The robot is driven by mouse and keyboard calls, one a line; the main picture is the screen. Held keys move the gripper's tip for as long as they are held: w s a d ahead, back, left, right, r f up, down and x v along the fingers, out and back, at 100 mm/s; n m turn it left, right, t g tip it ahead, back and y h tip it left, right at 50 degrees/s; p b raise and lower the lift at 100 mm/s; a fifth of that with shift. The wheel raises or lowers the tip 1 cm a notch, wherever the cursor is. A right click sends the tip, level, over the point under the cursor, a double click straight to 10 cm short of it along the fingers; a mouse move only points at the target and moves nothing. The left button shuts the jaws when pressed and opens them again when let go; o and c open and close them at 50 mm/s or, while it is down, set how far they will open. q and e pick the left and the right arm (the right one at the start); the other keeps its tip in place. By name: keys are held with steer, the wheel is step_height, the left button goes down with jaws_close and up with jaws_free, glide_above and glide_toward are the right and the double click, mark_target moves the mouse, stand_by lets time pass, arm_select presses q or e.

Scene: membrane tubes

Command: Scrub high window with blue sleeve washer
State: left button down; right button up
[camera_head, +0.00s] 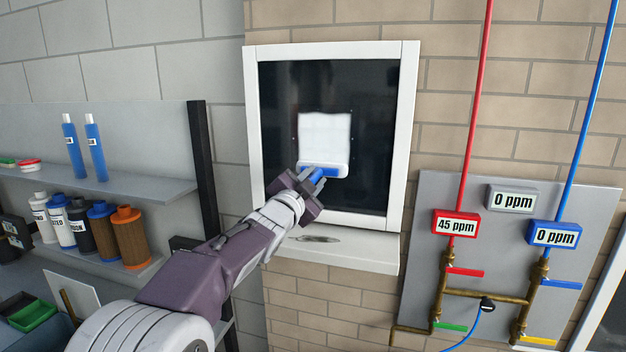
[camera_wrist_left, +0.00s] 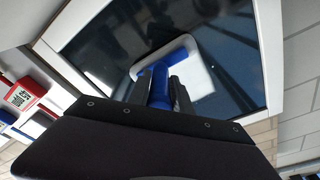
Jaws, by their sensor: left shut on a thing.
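The window (camera_head: 275,105) is a dark pane in a white frame, set high in the brick wall. A pale whitish square patch (camera_head: 325,132) shows on the middle of the pane. My left gripper (camera_head: 312,180) is shut on the blue handle of the sleeve washer (camera_head: 338,169). The washer's white sleeve lies across the lower edge of the pale patch, at or very close to the glass. In the left wrist view the blue handle (camera_wrist_left: 158,84) sits between the fingers, with the white sleeve beyond it against the dark pane. My right gripper is out of view.
A white sill (camera_head: 340,252) juts out below the window. To the right, a grey panel (camera_head: 510,200) carries pipes, valves and ppm displays. To the left, a shelf (camera_head: 130,190) holds blue tubes, with several bottles below it.

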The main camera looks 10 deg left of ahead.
arm_select(q)
steer(key=shift+s, duration=0.5)
steer(key=s+b, duration=0.1)
steer(key=s, duration=0.5)
steer(key=shift+a+b, duration=0.15)
steer(key=shift+b, duration=0.15)
steer(key=shift+w, duration=0.15)
steer(key=w+p, duration=0.2)
steer(key=w, duration=0.4)
steer(key=shift+w+r, duration=0.1)
steer(key=shift+r, duration=0.1)
steer(key=shift+w+r+p, duration=0.3)
steer(key=shift+r+p, duration=0.55)
steer(key=shift+p, duration=0.05)
steer(key=shift+s+r, duration=0.1)
steer(key=shift+r, duration=0.05)
